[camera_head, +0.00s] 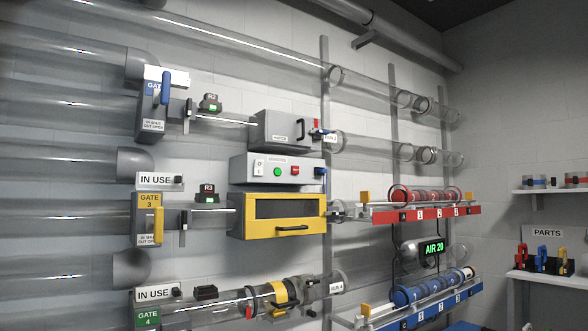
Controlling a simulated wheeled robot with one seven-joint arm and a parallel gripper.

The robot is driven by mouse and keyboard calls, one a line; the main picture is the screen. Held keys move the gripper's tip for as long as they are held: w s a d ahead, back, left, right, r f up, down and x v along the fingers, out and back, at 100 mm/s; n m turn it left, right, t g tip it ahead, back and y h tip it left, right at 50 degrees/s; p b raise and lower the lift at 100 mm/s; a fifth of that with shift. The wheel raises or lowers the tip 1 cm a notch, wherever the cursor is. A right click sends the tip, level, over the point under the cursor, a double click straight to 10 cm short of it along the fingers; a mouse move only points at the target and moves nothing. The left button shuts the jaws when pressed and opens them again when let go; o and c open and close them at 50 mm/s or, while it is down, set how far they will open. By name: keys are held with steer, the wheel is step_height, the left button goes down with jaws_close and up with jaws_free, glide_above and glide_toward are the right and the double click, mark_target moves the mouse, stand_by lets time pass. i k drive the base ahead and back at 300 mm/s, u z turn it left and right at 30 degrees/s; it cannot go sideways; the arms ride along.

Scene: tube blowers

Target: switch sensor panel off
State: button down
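The sensor panel (312,174) is a light grey box on the wall near the middle of the view. A small label, too small to read surely, is at its top. A white plate marked 0 and 1 (258,168) is on its left. A green round button (277,171) is in the middle and a red button (295,170) to its right. A blue fitting (320,171) is at its right end. I cannot tell the switch's position. My gripper is not in view.
A grey box with a handle (270,130) is above the panel. A yellow-framed box with a handle (240,217) is directly below. Clear tubes (60,190) run along the wall. Racks of red (425,214) and blue (425,305) carriers project at right, beside a parts shelf (548,279).

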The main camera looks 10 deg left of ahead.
mark_target(258, 164)
steer(key=u, duration=0.2)
steer(key=i, duration=0.9)
steer(key=u, duration=1.2)
steer(key=i, duration=0.55)
steer(key=u, duration=0.5)
